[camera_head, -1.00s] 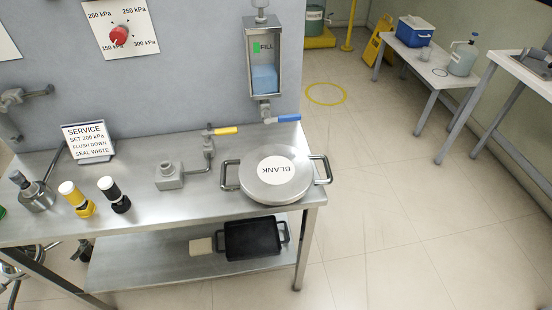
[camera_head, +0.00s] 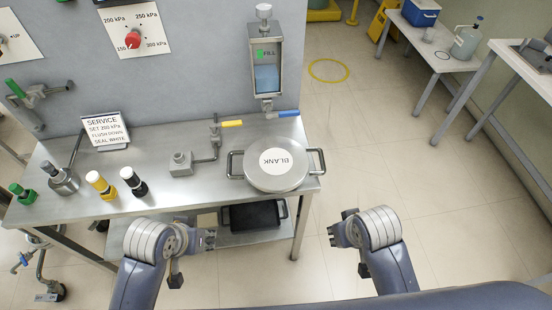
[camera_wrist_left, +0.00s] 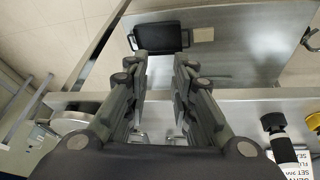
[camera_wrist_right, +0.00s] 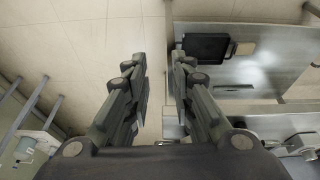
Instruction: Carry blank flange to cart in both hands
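The blank flange (camera_head: 277,165) is a round silver disc with a white "BLANK" label and a bar handle on each side. It lies flat at the right end of the steel bench (camera_head: 215,200). Its edge also shows in the left wrist view (camera_wrist_left: 74,121). My left gripper (camera_head: 208,238) is in front of the bench, left of and nearer than the flange; its fingers are apart and empty. My right gripper (camera_head: 334,235) is in front and right of the flange, also open and empty. Neither touches the flange. I cannot tell which table at the right is the cart.
A yellow-handled valve (camera_head: 231,124) and a blue-handled valve (camera_head: 287,114) stand close behind the flange. A black tray (camera_head: 252,215) lies on the lower shelf. A table (camera_head: 444,62) with a blue cooler (camera_head: 421,12) stands at back right. The floor (camera_head: 390,180) right of the bench is clear.

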